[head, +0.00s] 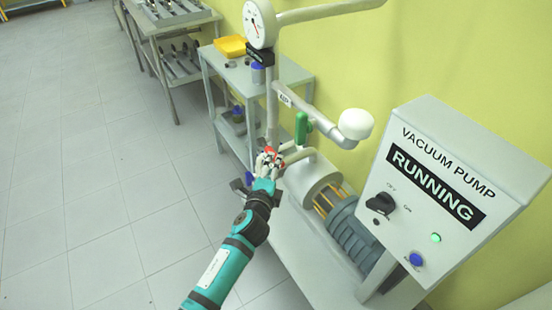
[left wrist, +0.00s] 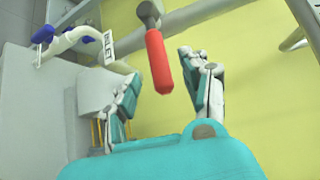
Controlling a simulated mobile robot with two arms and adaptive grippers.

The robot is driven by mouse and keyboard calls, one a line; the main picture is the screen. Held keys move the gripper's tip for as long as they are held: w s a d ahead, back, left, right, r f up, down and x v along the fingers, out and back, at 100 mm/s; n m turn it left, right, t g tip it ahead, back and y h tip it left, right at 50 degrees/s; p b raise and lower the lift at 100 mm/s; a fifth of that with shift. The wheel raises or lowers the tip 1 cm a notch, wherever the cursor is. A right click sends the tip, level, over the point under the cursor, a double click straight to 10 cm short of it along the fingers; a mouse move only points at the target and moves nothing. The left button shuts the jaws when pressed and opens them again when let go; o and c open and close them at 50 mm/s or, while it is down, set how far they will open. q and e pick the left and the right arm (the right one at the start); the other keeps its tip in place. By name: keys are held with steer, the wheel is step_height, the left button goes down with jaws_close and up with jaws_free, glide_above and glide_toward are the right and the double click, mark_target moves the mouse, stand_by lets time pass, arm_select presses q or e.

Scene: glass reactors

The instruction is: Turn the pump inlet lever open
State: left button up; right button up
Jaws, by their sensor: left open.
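A red lever (left wrist: 158,62) hangs from a dark metal pivot in the left wrist view and slants slightly down to the right. My left gripper (left wrist: 163,72) is open, with one finger on each side of the red handle. Gaps show between the handle and both fingers, so it is not gripped. In the head view the left gripper (head: 271,158) is at the pipework in front of the vacuum pump (head: 348,225), and a bit of red shows among its fingers. A green lever (head: 301,128) stands upright on the pipe behind it. My right gripper is not in view.
A control box (head: 455,170) reading "VACUUM PUMP RUNNING" stands at the right, with a green light. A pressure gauge (head: 257,24) and white-capped pipe (head: 356,123) rise near the lever. A grey table (head: 285,72) stands behind. The floor at left is clear.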

arm_select(q)
steer(key=shift+w+d+f+b, duration=0.1)
steer(key=shift+w, duration=0.65)
steer(key=shift+w+d+f+b, duration=0.1)
steer(key=shift+w+d+f, duration=0.05)
steer(key=shift+w, duration=0.65)
steer(key=shift+w+d+f+b, duration=0.1)
steer(key=shift+w, duration=0.65)
jaws_close()
